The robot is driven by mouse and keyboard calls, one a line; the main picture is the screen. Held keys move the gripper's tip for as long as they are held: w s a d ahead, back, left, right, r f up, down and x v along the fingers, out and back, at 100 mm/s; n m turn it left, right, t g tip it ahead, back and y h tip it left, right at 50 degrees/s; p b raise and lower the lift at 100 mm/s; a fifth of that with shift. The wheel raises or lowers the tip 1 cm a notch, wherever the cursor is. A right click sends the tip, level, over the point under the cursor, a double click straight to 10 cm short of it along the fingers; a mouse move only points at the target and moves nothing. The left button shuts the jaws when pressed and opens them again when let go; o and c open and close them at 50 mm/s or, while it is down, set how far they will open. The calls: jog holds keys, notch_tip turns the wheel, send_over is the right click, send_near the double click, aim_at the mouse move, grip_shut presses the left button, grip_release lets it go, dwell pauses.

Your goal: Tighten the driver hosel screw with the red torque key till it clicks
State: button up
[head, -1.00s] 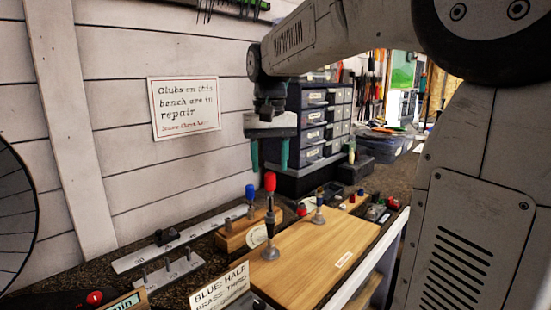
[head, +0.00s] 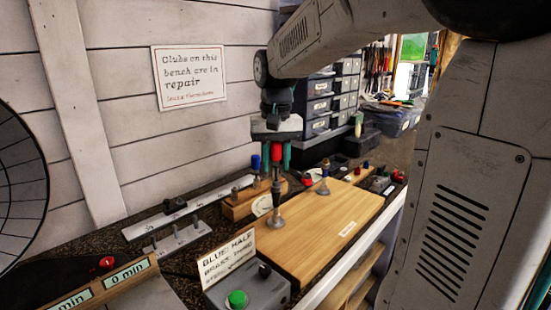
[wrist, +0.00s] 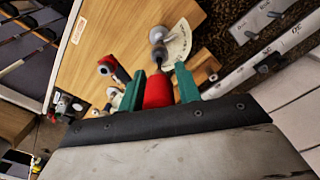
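The red torque key (head: 277,154) stands upright on a dark shaft over a grey round-footed stand (head: 275,222) on the wooden board. Its red handle also shows in the wrist view (wrist: 158,90). My gripper (head: 277,157) points down from above, with its teal fingers on both sides of the red handle. In the wrist view the fingers (wrist: 159,82) lie against the handle with hardly any gap, so it looks shut on it. The join between the key's tip and the hosel screw is too small to make out.
A wooden block (head: 240,204) with a blue-topped key (head: 256,162) stands close behind left. A white dial card (head: 262,205) lies beside the stand. A grey box with a green button (head: 238,299) is in front.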

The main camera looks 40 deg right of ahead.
grip_shut()
jog(key=m, duration=0.5)
jog(key=shift+m, duration=0.4)
jog(key=m, duration=0.4)
jog(key=shift+s+d, duration=0.1)
jog(key=shift+m, duration=0.9)
jog(key=m, duration=0.5)
jog(key=shift+s+m, duration=0.1)
jog(key=shift+m, duration=0.2)
